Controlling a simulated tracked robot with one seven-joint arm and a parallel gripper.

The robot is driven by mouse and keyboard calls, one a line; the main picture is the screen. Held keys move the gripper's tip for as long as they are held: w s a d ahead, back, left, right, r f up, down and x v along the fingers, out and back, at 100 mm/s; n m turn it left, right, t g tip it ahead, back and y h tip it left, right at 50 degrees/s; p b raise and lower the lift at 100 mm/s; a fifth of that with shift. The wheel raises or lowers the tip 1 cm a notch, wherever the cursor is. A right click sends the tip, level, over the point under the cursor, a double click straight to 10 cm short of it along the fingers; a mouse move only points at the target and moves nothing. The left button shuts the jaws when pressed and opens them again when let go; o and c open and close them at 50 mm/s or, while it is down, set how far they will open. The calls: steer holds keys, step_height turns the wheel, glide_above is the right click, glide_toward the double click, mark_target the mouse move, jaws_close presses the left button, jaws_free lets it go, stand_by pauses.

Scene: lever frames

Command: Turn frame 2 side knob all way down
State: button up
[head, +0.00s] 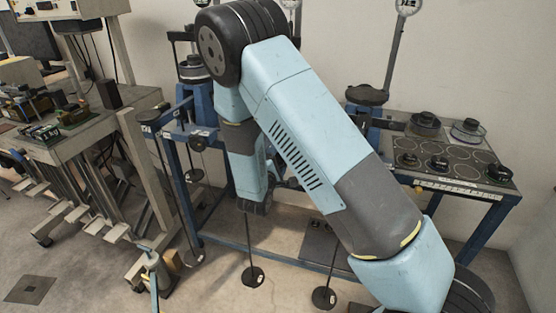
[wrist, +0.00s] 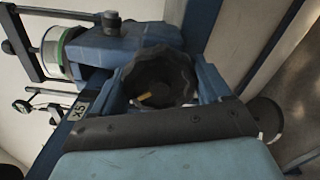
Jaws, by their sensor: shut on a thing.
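The side knob (wrist: 165,72) is a black, ridged round knob with a short yellow mark, in the middle of the wrist view on a blue lever frame (wrist: 135,42). The mark sits left of and below the knob's centre in the picture. My gripper (wrist: 162,85) is shut on the knob, with a jaw on its left and right sides. In the head view my gripper (head: 255,206) is low beside the blue frame, under my arm. The knob is hidden there. A small tag (wrist: 78,107) is on the frame; I cannot read it surely.
A blue bench (head: 465,178) with black weights stands at the right. A cluttered grey table (head: 95,125) is at the left. Free floor (head: 85,255) lies in front of it.

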steer(key=o, duration=1)
steer(key=shift+a+f+n, duration=0.1)
steer(key=shift+n, duration=0.4)
steer(key=shift+o, duration=1)
steer(key=shift+w+f, duration=0.1)
steer(key=shift+w, duration=0.05)
steer(key=shift+o, duration=0.9)
steer(key=v, duration=0.6)
